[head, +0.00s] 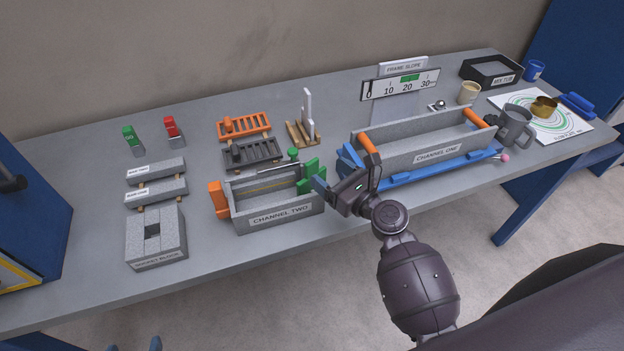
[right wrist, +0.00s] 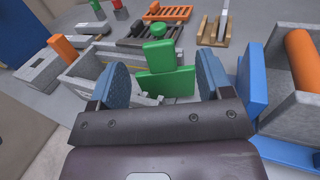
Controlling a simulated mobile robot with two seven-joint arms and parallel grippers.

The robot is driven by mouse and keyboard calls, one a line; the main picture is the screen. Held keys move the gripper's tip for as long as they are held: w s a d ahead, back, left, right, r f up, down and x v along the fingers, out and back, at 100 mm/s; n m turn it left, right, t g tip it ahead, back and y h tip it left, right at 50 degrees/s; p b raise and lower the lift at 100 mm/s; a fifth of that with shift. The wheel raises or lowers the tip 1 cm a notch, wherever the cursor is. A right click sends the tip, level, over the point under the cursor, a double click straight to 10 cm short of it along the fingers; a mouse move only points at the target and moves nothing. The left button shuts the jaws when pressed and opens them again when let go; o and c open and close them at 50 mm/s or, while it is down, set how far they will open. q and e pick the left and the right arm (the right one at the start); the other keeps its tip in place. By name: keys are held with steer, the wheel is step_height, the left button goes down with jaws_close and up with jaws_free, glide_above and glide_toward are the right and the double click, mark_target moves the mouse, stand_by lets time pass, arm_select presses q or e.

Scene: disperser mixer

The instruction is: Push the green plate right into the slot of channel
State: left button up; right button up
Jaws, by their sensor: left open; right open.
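The green plate (head: 307,184) stands at the right end of the grey trough labelled Channel Two (head: 280,214). My right gripper (head: 322,183) is open beside that end. In the right wrist view the green plate (right wrist: 166,83) shows between and beyond my two blue fingers (right wrist: 164,82), with its narrower tab upward. I cannot tell whether the fingers touch it or how deep it sits in the slot. The fingers hide part of the trough (right wrist: 87,72). My left gripper (head: 135,346) shows only its open blue fingertips at the bottom edge, away from the table.
An orange plate (head: 218,199) stands at Channel Two's left end. Channel One (head: 437,155) sits on a blue frame close to my right gripper's right. Orange (head: 244,125) and dark (head: 252,152) racks lie behind. A grey block (head: 156,240) stands left. The front-left table top is clear.

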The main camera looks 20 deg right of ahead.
mark_target(316, 165)
steer(key=shift+x, duration=2.3)
steer(key=shift+a+f, duration=0.1)
steer(key=shift+f, duration=0.1)
steer(key=shift+c, duration=0.3)
jaws_close()
steer(key=shift+r, duration=0.15)
